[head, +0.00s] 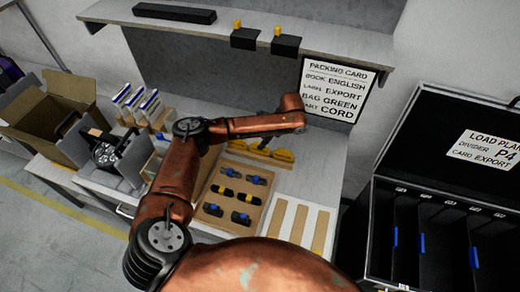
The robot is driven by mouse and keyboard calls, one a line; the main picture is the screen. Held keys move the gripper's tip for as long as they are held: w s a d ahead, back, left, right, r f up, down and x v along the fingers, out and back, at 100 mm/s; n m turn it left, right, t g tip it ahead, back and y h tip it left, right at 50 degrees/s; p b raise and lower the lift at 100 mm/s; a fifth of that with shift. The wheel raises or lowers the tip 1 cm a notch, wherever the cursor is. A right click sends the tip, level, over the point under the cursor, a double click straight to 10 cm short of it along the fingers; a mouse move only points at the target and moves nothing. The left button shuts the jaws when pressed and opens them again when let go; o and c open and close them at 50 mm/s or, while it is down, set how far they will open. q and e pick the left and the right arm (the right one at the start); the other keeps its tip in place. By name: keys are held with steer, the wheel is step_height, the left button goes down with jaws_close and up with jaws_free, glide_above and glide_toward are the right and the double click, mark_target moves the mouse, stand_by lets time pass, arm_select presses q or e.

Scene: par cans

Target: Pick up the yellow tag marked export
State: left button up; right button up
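My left arm comes up from the bottom, and its copper forearm crosses over the workbench to the right. My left gripper (267,141) is mostly hidden beneath the wrist; only a small dark part shows, above several yellow pieces (283,155) at the back of the bench. I cannot tell whether its fingers are open or whether it touches them. The yellow pieces are too small to read, so I cannot tell which is a tag marked export. The packing card (339,92) on the back panel reads LABEL EXPORT. My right gripper is not in view.
A wooden tray (262,205) holds dark clamps and yellow-black parts. Tan strips (298,224) lie on white to its right. An open cardboard box (50,110) and a grey box with a black lamp (104,154) stand left. An open black case (380,235) with dividers stands right.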

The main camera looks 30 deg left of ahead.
arm_select(q)
steer(key=x, duration=0.4)
steer(key=shift+a+f, duration=0.1)
steer(key=shift+a, duration=0.3)
jaws_close()
